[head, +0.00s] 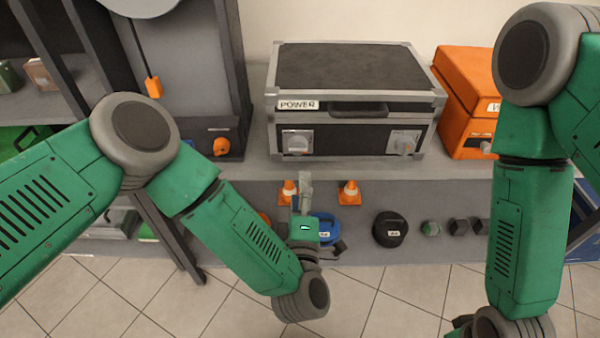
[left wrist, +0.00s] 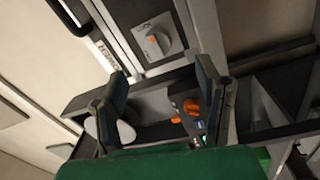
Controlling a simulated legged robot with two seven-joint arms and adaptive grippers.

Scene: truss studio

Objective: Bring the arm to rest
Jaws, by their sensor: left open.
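My left gripper (head: 303,185) shows near the middle of the head view, in front of the lower shelf, with its fingers pointing up toward the POWER case. In the left wrist view my left gripper (left wrist: 158,80) has its two fingers well apart, and nothing is held between them. My left arm (head: 235,230) is bent, with the forearm sloping down to the right and the wrist low. My right arm (head: 525,240) hangs down at the right; its gripper is cut off by the bottom edge.
The grey POWER case (head: 355,95), with latch knobs, stands on the upper shelf; a knob (left wrist: 155,42) shows in the left wrist view. An orange case (head: 466,95) stands beside it. Orange cones (head: 349,193), a black disc (head: 390,230) and small dark weights occupy the lower shelf. Tiled floor (head: 390,300) lies below.

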